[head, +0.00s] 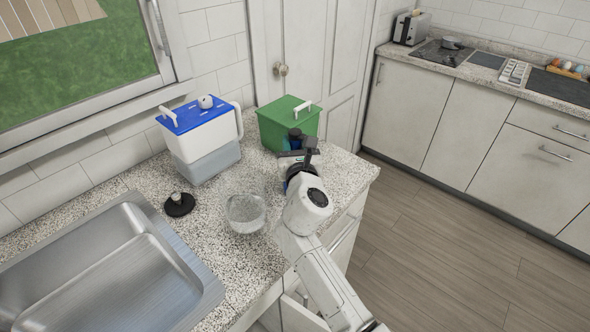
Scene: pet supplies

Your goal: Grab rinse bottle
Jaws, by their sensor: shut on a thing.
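My arm reaches over the counter from the lower right, and my gripper (297,150) is at the front of the green box. It is shut on a small dark-capped blue bottle (288,144), which looks like the rinse bottle. The gripper and wrist hide much of the bottle. I cannot tell whether its base touches the counter.
The green box (274,124) with a white handle stands directly behind my gripper. A white container with a blue lid (196,122), a black round stopper (179,204) and a clear glass bowl (245,213) stand to the left. The steel sink (110,265) is at lower left.

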